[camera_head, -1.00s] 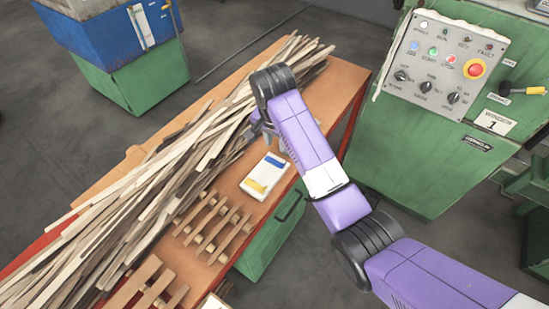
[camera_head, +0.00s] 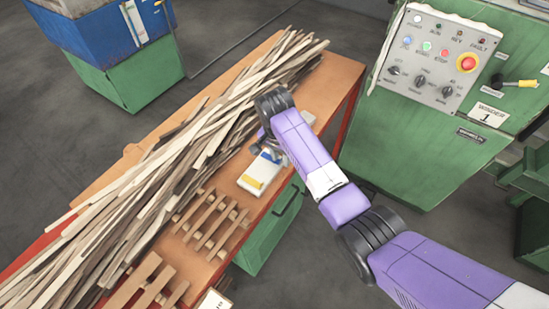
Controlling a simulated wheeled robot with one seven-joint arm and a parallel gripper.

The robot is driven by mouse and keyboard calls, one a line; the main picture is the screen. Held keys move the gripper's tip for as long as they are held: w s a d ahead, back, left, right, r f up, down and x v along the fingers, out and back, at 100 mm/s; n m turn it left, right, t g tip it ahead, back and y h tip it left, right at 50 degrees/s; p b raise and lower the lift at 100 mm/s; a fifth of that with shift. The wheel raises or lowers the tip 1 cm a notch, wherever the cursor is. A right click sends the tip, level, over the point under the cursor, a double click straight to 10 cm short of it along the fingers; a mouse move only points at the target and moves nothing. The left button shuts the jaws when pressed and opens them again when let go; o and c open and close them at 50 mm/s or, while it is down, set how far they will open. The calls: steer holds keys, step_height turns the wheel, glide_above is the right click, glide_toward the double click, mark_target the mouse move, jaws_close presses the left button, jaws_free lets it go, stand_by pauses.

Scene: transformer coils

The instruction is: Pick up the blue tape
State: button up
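A small white tray (camera_head: 247,188) lies on the wooden bench top. A yellow piece (camera_head: 254,182) lies at its near end. A blue piece (camera_head: 270,157), which looks like the blue tape, is at its far end, partly hidden by my gripper. My gripper (camera_head: 265,150) hangs beneath the dark wrist joint, right over the tray's far end. Its fingers are small and partly covered by the wrist, so I cannot tell whether they are open, shut, or touching the blue piece.
A long heap of thin wooden strips (camera_head: 185,155) covers the bench's left side. Slatted wooden racks (camera_head: 212,222) stand nearer than the tray. A small grey object (camera_head: 308,118) lies right of the wrist. A green control cabinet (camera_head: 420,150) stands at right.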

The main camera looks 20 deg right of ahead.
steer(key=shift+c, duration=0.5)
jaws_close()
stand_by(0.8)
